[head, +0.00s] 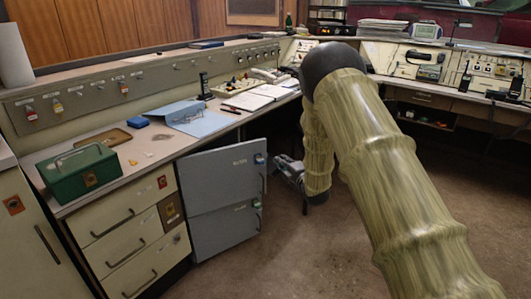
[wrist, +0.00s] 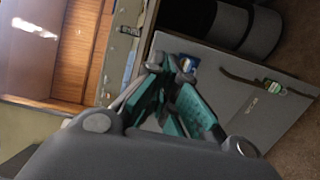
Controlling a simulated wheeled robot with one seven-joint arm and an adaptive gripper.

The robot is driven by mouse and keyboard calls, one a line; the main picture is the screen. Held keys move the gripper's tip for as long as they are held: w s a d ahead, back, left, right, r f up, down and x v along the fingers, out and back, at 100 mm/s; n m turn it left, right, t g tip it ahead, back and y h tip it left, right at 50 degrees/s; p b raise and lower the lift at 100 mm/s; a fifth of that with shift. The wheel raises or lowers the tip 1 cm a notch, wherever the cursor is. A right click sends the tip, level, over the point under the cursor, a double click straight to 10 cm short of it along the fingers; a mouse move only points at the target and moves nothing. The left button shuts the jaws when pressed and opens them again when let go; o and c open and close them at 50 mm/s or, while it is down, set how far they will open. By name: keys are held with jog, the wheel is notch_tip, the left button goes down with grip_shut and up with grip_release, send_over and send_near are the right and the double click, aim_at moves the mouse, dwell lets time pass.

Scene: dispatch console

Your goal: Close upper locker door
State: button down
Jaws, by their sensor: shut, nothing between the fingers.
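The grey upper locker door (head: 222,172) is under the desk in the head view, with a blue-marked latch (head: 259,158) near its right edge. Its face stands at an angle to the desk front; I cannot tell how far it is ajar. The lower locker door (head: 222,234) is directly beneath, with a green-marked latch (head: 256,203). My gripper (head: 288,168) is just right of the upper door's right edge, partly hidden by my arm. In the wrist view its teal fingers (wrist: 176,112) are shut and empty in front of the grey panels; contact is unclear.
Left of the lockers is a drawer unit (head: 130,240). The desk above holds a green metal box (head: 82,172), a blue folder (head: 192,118) and open papers (head: 250,99). The brown floor (head: 300,245) in front of the lockers is clear.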

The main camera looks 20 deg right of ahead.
aim_at(263, 142)
jog(key=w+a, duration=0.1)
jog(key=w, duration=0.3)
jog(key=w+b, duration=0.1)
jog(key=w, duration=0.4)
jog(key=w+a+b, duration=0.1)
jog(key=w, duration=0.3)
jog(key=shift+w+a+r, duration=0.1)
jog(key=shift+w+a, duration=0.25)
jog(key=shift+w, duration=0.05)
